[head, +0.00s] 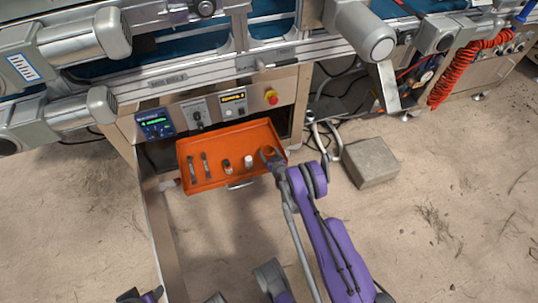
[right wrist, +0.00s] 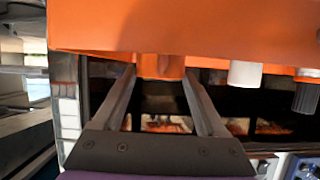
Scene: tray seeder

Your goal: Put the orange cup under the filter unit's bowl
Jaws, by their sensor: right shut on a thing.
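The orange cup (right wrist: 161,66) is between the two fingers of my right gripper (right wrist: 158,85) in the right wrist view, against the orange of the tray. The fingers are shut on it. In the head view my right gripper (head: 271,157) is at the right end of the orange tray (head: 222,140), and the cup is hard to tell from the tray there. What looks like the filter unit (head: 426,72) is at the upper right, beside a red coiled hose; its bowl is too small to make out.
The tray also holds a white cylinder (head: 248,161), a dark-topped piece (head: 227,166) and slim tools (head: 206,165). A control panel (head: 198,113) is behind it. A grey block (head: 370,161) lies on the sandy floor at right. Open floor lies right of the block.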

